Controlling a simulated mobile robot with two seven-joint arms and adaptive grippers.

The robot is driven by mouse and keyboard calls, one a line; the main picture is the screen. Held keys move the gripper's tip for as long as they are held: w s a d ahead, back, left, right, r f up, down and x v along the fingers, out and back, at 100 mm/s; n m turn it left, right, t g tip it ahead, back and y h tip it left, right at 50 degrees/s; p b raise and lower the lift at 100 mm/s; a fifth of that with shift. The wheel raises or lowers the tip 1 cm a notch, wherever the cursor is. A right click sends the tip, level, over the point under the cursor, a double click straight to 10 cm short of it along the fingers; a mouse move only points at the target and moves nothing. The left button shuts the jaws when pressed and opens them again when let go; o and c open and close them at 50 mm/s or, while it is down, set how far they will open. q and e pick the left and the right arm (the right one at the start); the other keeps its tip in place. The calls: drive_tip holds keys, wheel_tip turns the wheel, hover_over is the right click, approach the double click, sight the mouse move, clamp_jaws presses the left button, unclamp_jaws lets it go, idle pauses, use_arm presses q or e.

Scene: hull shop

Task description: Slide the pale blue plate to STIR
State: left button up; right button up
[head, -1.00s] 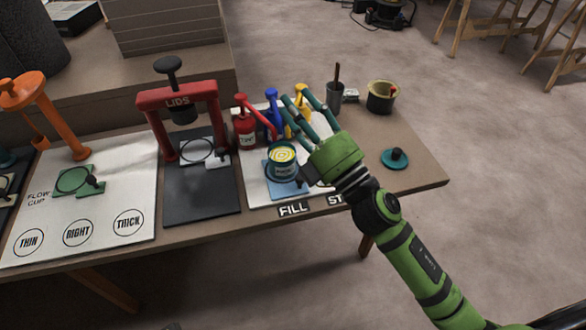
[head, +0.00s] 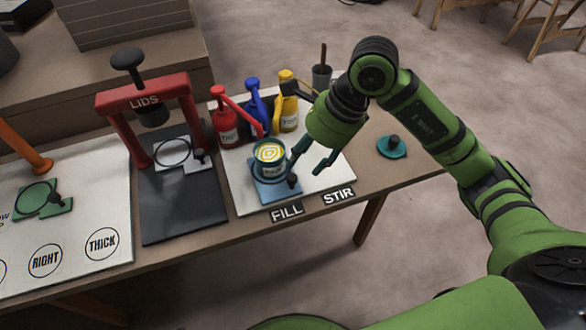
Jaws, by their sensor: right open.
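The pale blue plate (head: 266,192) lies on the white mat (head: 238,183) above the FILL label (head: 287,213). A can (head: 269,158) with yellow and white swirled contents stands on it. A dark knob (head: 292,181) rises from the plate's right side. The STIR label (head: 338,196) is on the table edge to the right of FILL. My right gripper (head: 309,162) is open, its fingers pointing down over the mat. One finger is close to the knob and the other is to its right; I cannot tell whether it touches. My left gripper is out of view.
Red (head: 225,122), blue (head: 255,107) and yellow (head: 288,105) pump bottles stand behind the can. The red LIDS press (head: 150,100) stands to the left. A teal lid with a knob (head: 392,147) lies at right. A dark cup with a stick (head: 322,76) is behind my gripper.

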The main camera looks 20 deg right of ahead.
sight(293, 176)
drive_tip(key=x, duration=0.6)
drive_tip(key=shift+s+a+f+b, duration=0.1)
drive_tip(key=shift+a+f+b, duration=0.05)
drive_tip(key=shift+b, duration=0.2)
drive_tip(key=shift+c, duration=0.4)
clamp_jaws()
